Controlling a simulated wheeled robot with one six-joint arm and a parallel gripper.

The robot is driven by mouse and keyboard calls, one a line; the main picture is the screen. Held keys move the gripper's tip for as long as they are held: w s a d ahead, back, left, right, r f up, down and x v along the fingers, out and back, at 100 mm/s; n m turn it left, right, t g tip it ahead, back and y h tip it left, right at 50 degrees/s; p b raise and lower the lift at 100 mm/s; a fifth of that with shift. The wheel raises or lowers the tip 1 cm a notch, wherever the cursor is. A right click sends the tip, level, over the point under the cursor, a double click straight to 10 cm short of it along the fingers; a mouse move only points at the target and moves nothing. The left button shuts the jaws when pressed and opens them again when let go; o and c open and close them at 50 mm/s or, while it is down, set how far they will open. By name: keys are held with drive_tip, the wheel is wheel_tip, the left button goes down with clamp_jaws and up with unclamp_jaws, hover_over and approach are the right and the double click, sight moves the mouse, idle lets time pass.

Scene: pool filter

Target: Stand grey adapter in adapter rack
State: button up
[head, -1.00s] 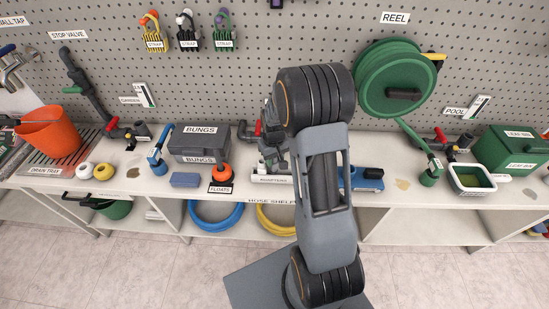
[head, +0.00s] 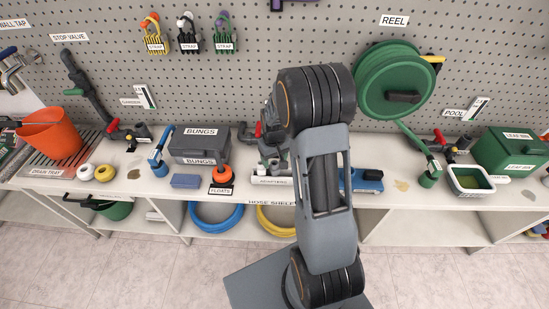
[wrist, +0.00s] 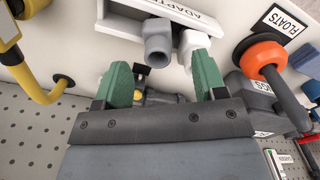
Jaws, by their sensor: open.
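The adapter rack (wrist: 175,12), a white holder with an "ADAPT..." label, is at the top of the wrist view. Its label also shows on the bench in the head view (head: 272,180). The grey adapter (wrist: 158,47), an elbow with its round opening showing, is at the rack. A white adapter (wrist: 193,42) is beside it. My gripper (wrist: 164,78) is open, its green fingers apart and nothing held between them. The grey adapter lies beyond the fingertips, apart from them. My arm hides most of the rack area in the head view.
The floats stand with an orange float (wrist: 262,55) is right of the rack in the wrist view. A yellow hose fitting (wrist: 35,75) is at left. In the head view, the bungs box (head: 198,143) and a blue tool (head: 362,180) flank the area.

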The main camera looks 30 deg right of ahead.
drive_tip(key=shift+r, duration=0.1)
drive_tip(key=shift+r+p, duration=1.8)
drive_tip(key=shift+r, duration=0.7)
wheel_tip(320, 180, up, 14)
drive_tip(key=b, duration=0.1)
drive_tip(key=shift+f, duration=0.15)
drive_tip(key=s+a+r+t, duration=0.1)
drive_tip(key=s+a, duration=0.3)
drive_tip(key=s, duration=0.4)
drive_tip(key=s+a+r+t, duration=0.2)
drive_tip(key=s+a+t, duration=0.1)
drive_tip(key=s+a, duration=0.2)
drive_tip(key=shift+s+a, duration=0.15)
drive_tip(key=shift+s, duration=1.25)
